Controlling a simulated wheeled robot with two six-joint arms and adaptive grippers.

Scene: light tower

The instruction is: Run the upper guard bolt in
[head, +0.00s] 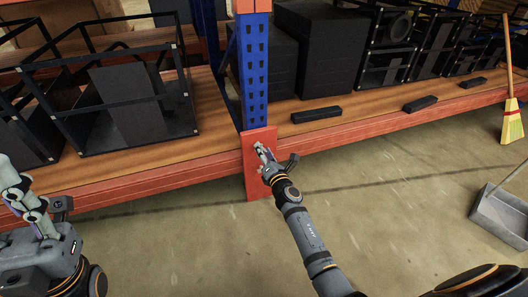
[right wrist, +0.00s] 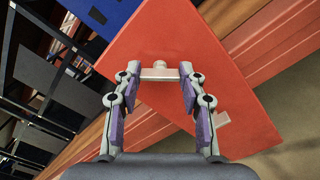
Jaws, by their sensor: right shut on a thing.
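The orange-red guard plate (head: 260,184) is on the foot of the blue rack upright (head: 253,75). In the right wrist view the plate (right wrist: 225,75) fills the middle, turned at a slant. The upper guard bolt (right wrist: 160,71), pale with a cross bar and a round middle, is on the plate. My right gripper (head: 261,150) is at the plate; in its wrist view its fingertips (right wrist: 159,73) are shut on the ends of the bar. A second pale bolt (right wrist: 223,118) shows lower on the plate. My left gripper (head: 18,182) is at the left edge, away from the plate; its jaw opening is unclear.
Wooden shelves with red-orange beams (head: 400,128) run either side of the upright. Black frames (head: 110,95) and dark boxes (head: 330,50) stand on them. Small black bars (head: 316,115) lie near the front edge. A broom (head: 512,120) and dustpan (head: 500,212) are at right. The floor in front is open.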

